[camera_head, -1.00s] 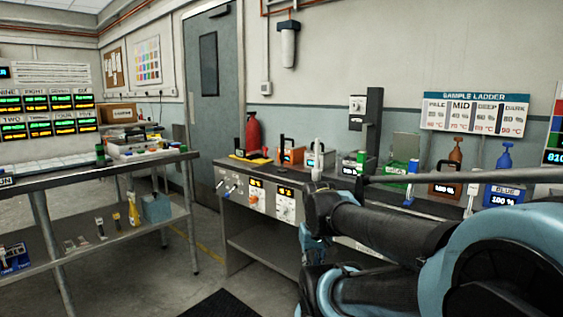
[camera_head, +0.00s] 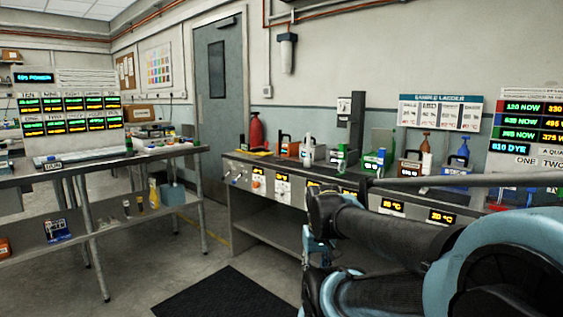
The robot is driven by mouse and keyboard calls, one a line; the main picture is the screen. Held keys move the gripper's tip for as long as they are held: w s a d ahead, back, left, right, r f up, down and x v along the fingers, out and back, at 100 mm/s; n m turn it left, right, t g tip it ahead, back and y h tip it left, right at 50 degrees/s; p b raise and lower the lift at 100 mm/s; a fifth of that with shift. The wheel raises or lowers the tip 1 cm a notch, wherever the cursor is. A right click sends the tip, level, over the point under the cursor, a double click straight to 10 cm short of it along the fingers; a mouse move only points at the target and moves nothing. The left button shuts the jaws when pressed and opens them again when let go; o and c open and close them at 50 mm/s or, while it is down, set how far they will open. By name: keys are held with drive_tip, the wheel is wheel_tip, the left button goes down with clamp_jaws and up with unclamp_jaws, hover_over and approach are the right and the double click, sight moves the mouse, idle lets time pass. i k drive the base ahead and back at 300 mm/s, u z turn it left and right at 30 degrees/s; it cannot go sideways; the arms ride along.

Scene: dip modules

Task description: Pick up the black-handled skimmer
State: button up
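I cannot make out a black-handled skimmer for certain. Several small modules with dark handles stand on the back bench (camera_head: 262,222), among them an orange one (camera_head: 290,148) and a brown one (camera_head: 411,166), but none clearly shows as a skimmer. A long thin grey rod (camera_head: 470,181) with a dark end crosses the right side above my arm; I cannot tell what it belongs to. My black and blue arm fills the lower right and covers part of the bench. I cannot see my gripper's fingers.
A metal table (camera_head: 100,167) with a lower shelf stands at the left. A dark floor mat (camera_head: 228,293) lies in front, with open floor around it. A red extinguisher (camera_head: 256,131) stands by the grey door (camera_head: 219,100). Wall signs hang at the right.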

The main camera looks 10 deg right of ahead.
sight(280, 160)
drive_tip(key=z, duration=0.6)
drive_tip(key=i, duration=1.25)
drive_tip(key=u, duration=0.55)
drive_tip(key=i, duration=0.7)
drive_tip(key=u, duration=0.35)
